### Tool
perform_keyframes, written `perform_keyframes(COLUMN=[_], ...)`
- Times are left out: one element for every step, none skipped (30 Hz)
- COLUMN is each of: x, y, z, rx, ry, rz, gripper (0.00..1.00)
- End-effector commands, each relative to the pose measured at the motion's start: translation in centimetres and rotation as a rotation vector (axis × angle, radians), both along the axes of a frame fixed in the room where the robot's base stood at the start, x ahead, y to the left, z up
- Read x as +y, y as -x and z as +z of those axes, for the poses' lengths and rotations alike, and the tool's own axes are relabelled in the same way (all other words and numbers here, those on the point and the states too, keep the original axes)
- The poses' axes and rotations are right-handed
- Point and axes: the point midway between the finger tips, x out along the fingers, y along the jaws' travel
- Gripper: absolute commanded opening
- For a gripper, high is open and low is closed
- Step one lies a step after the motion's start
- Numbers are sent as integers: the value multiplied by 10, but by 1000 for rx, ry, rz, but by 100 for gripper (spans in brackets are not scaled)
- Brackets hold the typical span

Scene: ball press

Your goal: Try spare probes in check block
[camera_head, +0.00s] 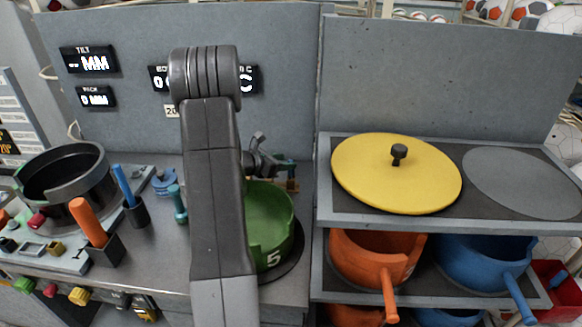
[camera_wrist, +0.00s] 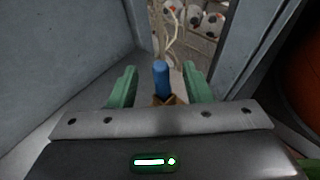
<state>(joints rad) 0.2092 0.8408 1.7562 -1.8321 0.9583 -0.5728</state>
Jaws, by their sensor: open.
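My gripper (camera_wrist: 159,72) is open in the wrist view, its two green fingers apart. A blue upright peg (camera_wrist: 161,82), perhaps a spare probe, shows between the fingers with a gap on each side. Its lower end is at a brown holder (camera_wrist: 168,101), mostly hidden by my gripper's body. In the head view my gripper (camera_head: 287,166) is behind the green pot, partly hidden by my arm. Another blue peg (camera_head: 123,182) stands tilted in a dark cup (camera_head: 136,212) at left. I cannot tell which thing is the check block.
A green pot (camera_head: 268,210) marked 5 stands beside my arm. A black ring-shaped vessel (camera_head: 64,170) and an orange handle (camera_head: 87,220) are at left. A yellow lid (camera_head: 390,175) lies on the right shelf, above orange (camera_head: 365,260) and blue pots (camera_head: 475,262). A grey wall (camera_head: 290,60) rises behind.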

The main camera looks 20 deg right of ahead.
Motion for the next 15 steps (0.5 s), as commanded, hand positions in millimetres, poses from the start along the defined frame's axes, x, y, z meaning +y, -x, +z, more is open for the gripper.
perform_keyframes(x=[-6,-8,-10,-10,-11,-11,-11,-11,-11,-11,-11,-11,-11,-11,-11], y=[-1,-2,-3,-3,-4,-4,-4,-4,-4,-4,-4,-4,-4,-4,-4], z=[-1,-2,-3,-4,-5,-5,-5,-5,-5,-5,-5,-5,-5,-5,-5], rx=[1,1,-1,-1,-1,-1,-1,-1,-1,-1,-1,-1,-1,-1,-1], ry=[-1,-1,0,0,0,0,0,0,0,0,0,0,0,0,0], rz=[-3,-2,-1,-1,0,0,0,1,1,1,1,0,0,0,0], gripper=[45,45,45,45,45,45,45,45,45,45,45,37,31,25,17])
